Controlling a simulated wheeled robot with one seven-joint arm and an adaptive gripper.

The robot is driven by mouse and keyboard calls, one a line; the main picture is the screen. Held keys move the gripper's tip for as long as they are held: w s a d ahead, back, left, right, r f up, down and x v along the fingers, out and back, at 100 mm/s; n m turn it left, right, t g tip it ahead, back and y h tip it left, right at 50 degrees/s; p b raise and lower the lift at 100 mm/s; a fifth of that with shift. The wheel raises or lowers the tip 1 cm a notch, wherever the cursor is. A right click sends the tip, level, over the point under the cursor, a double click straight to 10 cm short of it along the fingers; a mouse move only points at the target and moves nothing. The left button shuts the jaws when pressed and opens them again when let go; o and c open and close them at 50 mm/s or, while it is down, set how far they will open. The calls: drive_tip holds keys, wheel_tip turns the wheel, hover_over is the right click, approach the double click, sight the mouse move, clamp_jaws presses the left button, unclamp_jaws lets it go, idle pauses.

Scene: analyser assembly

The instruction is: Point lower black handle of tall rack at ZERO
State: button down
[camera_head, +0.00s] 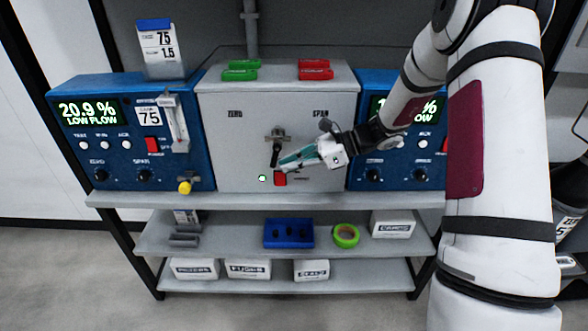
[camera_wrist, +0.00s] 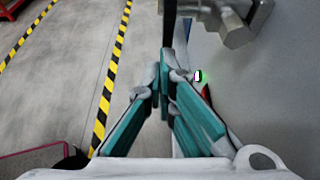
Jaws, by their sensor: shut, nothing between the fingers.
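A grey panel (camera_head: 225,160) between two blue analysers carries the labels ZERO (camera_head: 235,114) at left and SPAN (camera_head: 320,113) at right. A metal valve with a black handle (camera_head: 275,154) sits at its middle, and the handle points roughly down. In the wrist view the dark handle (camera_wrist: 169,25) runs down toward my fingertips, beside the metal valve body (camera_wrist: 238,22). My gripper (camera_head: 281,161) is shut and empty, with its teal fingers close to the handle's lower end from the right. The wrist view shows its fingertips (camera_wrist: 165,72) together; contact with the handle cannot be told.
A lit green lamp (camera_head: 262,178) and a red switch (camera_head: 280,179) are just below my fingertips. A yellow knob (camera_head: 185,187) sticks out at left. Shelves below hold a blue tray (camera_head: 288,245) and boxes.

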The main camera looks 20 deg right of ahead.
sight(272, 167)
drive_tip(key=a+t+y+b, duration=0.1)
drive_tip(key=y, duration=0.2)
drive_tip(key=w+a+t+y+b, duration=0.1)
drive_tip(key=a+y, duration=0.1)
drive_tip(key=y, duration=0.1)
drive_tip(key=a+t+y+b, duration=0.1)
drive_tip(key=y, duration=0.2)
drive_tip(key=shift+w+a+f, duration=0.25)
drive_tip(key=shift+w+f, duration=0.05)
drive_tip(key=shift+f, duration=0.05)
drive_tip(key=shift+p+x, duration=0.45)
drive_tip(key=shift+x, duration=0.4)
drive_tip(key=shift+a+r, duration=0.1)
drive_tip(key=shift+a, duration=0.05)
